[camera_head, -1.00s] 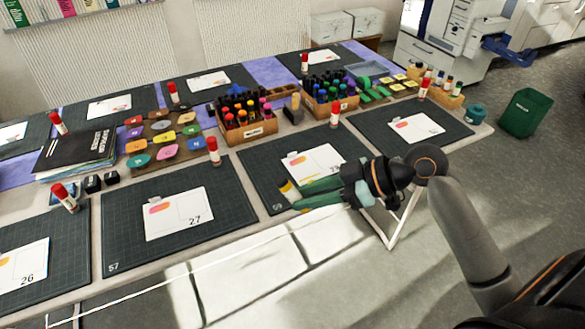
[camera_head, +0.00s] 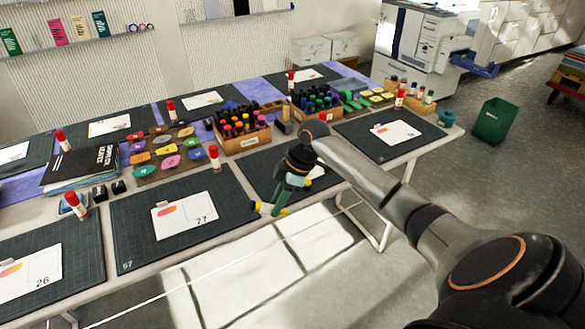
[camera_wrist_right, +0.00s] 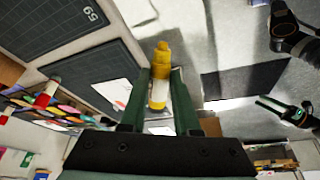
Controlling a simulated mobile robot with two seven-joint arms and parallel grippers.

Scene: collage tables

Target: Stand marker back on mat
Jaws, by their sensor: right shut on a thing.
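My right gripper (camera_head: 277,203) is shut on a yellow-and-white marker (camera_wrist_right: 160,75). It holds the marker near the front edge of a dark cutting mat (camera_head: 237,169), the one right of the mat with card 27. In the head view the marker (camera_head: 266,208) looks tilted, close to lying flat. I cannot tell its exact height. The right arm hides part of this mat and its white card. In the right wrist view a mat marked 59 (camera_wrist_right: 55,25) shows at the upper left. My left gripper (camera_wrist_right: 277,107) shows small at the right of that view; its opening is unclear.
Red-capped glue sticks (camera_head: 215,158) stand by several mats. A wooden box of markers (camera_head: 240,143), colour pads (camera_head: 167,151) and a black book (camera_head: 80,163) fill the table's middle. A green bin (camera_head: 493,121) stands on the floor at the right.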

